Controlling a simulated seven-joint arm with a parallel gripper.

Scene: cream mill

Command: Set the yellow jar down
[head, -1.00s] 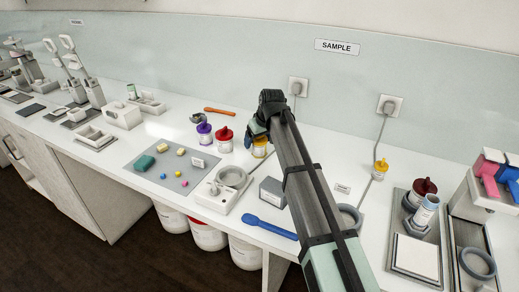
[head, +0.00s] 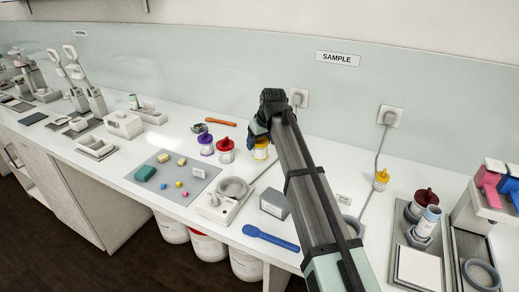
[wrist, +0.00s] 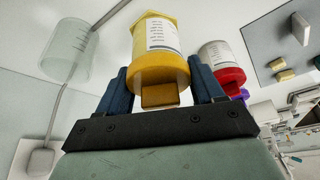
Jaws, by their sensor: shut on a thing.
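The yellow jar (head: 261,150) has a yellow lid and a white label. In the wrist view the yellow jar (wrist: 160,45) is between the blue fingers of my gripper (wrist: 160,88), which is shut on its lid end. In the head view my gripper (head: 256,134) is over the jar, and my arm hides part of it. The jar is just right of the red-lidded jar. I cannot tell whether its base touches the bench.
A red-lidded jar (head: 225,153) and a purple-lidded jar (head: 206,147) stand close on the left. A scale with a ring (head: 228,196), a grey box (head: 273,200) and a blue spoon (head: 270,239) lie nearer the front. A clear cup (wrist: 66,58) shows left in the wrist view.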

